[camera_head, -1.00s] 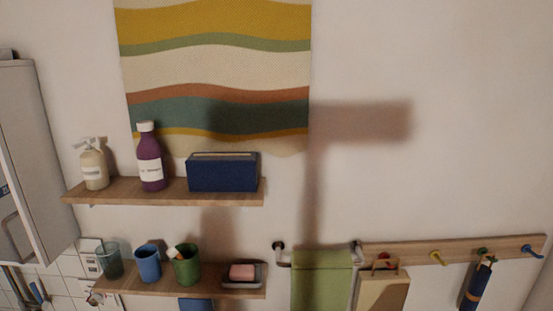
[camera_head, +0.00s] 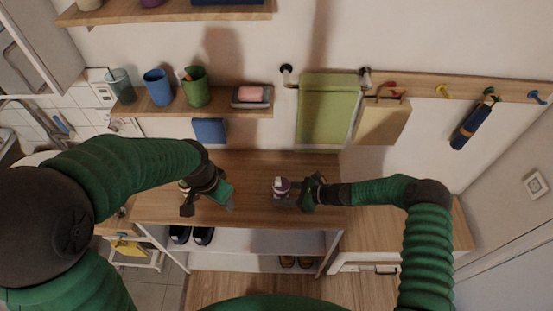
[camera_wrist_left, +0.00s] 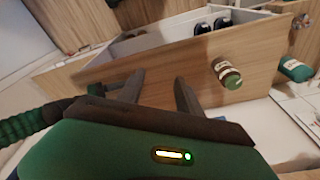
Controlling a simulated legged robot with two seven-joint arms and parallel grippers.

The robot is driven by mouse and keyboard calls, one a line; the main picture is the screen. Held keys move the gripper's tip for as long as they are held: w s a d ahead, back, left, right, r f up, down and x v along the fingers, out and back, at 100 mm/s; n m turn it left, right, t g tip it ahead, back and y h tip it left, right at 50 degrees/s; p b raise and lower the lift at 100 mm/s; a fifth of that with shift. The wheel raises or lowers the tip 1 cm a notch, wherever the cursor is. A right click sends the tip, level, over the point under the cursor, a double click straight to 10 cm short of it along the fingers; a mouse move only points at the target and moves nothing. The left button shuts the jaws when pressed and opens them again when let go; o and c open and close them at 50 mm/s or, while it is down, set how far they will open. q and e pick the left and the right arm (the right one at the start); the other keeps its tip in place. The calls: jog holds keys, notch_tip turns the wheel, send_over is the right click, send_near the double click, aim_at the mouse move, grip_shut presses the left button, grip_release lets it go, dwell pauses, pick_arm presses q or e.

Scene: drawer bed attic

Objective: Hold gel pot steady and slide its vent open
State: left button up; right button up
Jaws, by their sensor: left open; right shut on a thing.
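The gel pot (camera_head: 281,186), a small jar with a pale and purple-brown top, is on the wooden bench top (camera_head: 250,165) in the head view. My right gripper (camera_head: 294,192) comes from the right and is shut on it; the fingers partly hide the pot. My left gripper (camera_head: 212,206) is open and empty, to the left of the pot and apart from it. In the left wrist view its fingers (camera_wrist_left: 158,82) are spread with nothing between them.
Below the bench top are compartments with dark shoes (camera_head: 203,236). A shelf (camera_head: 165,105) with cups and soap is on the wall behind. A green towel (camera_head: 325,110) hangs near a hook rail (camera_head: 415,84).

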aim_at(277, 178)
pick_arm(q)
jog(key=w+d+m+g+h, duration=0.1)
jog(key=w+d+m+h, duration=0.1)
jog(key=w+d+m, duration=0.4)
jog(key=w+d+m+h, duration=0.2)
jog(key=w+d+m, duration=0.25)
jog(key=w, duration=0.35)
jog(key=x, duration=0.7)
jog(key=a+x, duration=0.1)
jog(key=x, duration=0.3)
jog(key=shift+s+d+f, duration=0.1)
jog(key=shift+s+f, duration=0.05)
jog(key=shift+f, duration=0.3)
grip_shut()
jog(key=shift+m, duration=0.25)
